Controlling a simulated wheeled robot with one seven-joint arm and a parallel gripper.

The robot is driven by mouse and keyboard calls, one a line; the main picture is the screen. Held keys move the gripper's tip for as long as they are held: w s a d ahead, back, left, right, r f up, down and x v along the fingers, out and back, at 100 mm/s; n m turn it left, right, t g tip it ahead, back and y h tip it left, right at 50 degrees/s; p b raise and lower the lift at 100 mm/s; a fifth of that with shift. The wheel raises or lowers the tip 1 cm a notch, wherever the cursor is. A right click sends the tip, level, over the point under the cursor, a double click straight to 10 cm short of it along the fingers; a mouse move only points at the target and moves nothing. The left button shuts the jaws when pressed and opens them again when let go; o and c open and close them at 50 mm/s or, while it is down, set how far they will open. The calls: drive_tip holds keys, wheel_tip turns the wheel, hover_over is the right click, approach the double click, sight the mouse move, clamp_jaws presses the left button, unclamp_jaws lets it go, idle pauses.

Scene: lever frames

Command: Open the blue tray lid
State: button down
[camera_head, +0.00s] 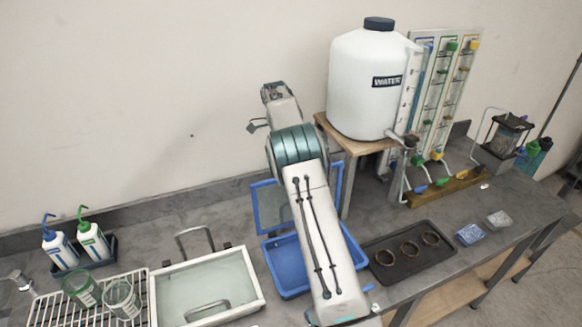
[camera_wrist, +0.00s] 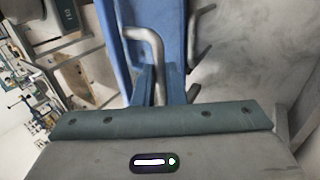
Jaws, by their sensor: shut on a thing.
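The blue tray (camera_head: 285,262) sits on the bench, partly hidden behind my arm. Its blue-framed lid (camera_head: 268,207) stands raised at the tray's back edge, with a see-through panel; my arm covers its middle. In the wrist view my gripper (camera_wrist: 158,72) is shut on a grey bent handle (camera_wrist: 150,40), beside a blue surface (camera_wrist: 122,50) that looks like the lid frame. In the head view the gripper is hidden behind my arm.
A white bin (camera_head: 208,287) with wire handles stands left of the tray. A dark tray (camera_head: 408,270) with several brown rings lies to the right. A white water tank (camera_head: 365,85) on a wooden stand (camera_head: 350,145) stands close behind, right of the lid.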

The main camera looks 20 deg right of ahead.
drive_tip(key=shift+w+f, duration=0.1)
drive_tip(key=shift+f, duration=0.45)
drive_tip(key=c, duration=1.6)
unclamp_jaws()
drive_tip(key=shift+c, duration=0.2)
drive_tip(key=shift+o, duration=0.8)
drive_tip(key=shift+w, duration=0.15)
drive_tip(key=shift+r, duration=0.15)
drive_tip(key=shift+r, duration=0.15)
